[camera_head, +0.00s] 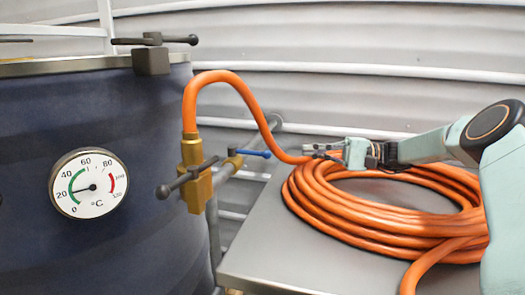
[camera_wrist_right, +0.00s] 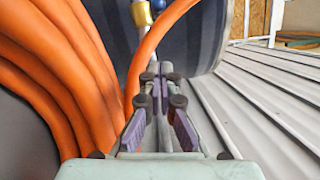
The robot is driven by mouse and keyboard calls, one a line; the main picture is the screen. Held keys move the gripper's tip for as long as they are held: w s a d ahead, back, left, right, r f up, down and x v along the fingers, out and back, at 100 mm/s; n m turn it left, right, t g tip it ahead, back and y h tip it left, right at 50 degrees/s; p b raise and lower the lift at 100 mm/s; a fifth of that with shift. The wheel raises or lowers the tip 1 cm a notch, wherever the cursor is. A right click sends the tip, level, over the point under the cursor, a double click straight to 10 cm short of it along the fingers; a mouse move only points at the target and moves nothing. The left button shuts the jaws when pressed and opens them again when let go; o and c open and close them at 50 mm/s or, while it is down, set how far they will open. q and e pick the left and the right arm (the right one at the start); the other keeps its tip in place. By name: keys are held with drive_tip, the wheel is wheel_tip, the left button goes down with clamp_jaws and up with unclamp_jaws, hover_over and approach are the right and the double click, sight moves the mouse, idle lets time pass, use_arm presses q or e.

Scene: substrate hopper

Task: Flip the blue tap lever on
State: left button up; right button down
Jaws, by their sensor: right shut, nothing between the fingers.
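The blue tap lever (camera_head: 254,153) sticks out to the right from a small brass tap (camera_head: 233,160) on a grey pipe beside the vat. In the right wrist view a blue end (camera_wrist_right: 158,4) and brass part (camera_wrist_right: 141,14) show at the top edge, beyond my fingertips. My right gripper (camera_head: 309,150) reaches in from the right, above the hose coil. Its tips are to the right of the lever, with a gap between. In the wrist view the right gripper's fingers (camera_wrist_right: 155,75) are together and empty. My left gripper is not in view.
The orange hose (camera_head: 238,82) arches from the brass fitting (camera_head: 196,172) on the dark blue vat (camera_head: 150,120) and passes close to my right fingertips. Its coil (camera_head: 380,215) lies on a grey metal table (camera_head: 265,240). A dial thermometer (camera_head: 90,183) sits on the vat.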

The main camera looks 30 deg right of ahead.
sight(250, 153)
drive_tip(key=shift+w+f, duration=0.2)
drive_tip(key=shift+w, duration=0.1)
drive_tip(key=shift+w+d+f, duration=0.1)
drive_tip(key=shift+d+f, duration=0.1)
drive_tip(key=shift+d, duration=0.05)
drive_tip(key=shift+s+a+r, duration=0.15)
drive_tip(key=shift+s+r, duration=0.1)
drive_tip(key=shift+w+a, duration=0.1)
drive_tip(key=shift+a, duration=0.15)
drive_tip(key=w+a, duration=0.3)
drive_tip(key=a, duration=0.7)
drive_tip(key=shift+w+a+r, duration=0.25)
drive_tip(key=shift+a+r, duration=0.05)
drive_tip(key=shift+r, duration=0.15)
drive_tip(key=shift+s+r, duration=0.1)
drive_tip(key=shift+s, duration=0.05)
drive_tip(key=shift+b, duration=0.35)
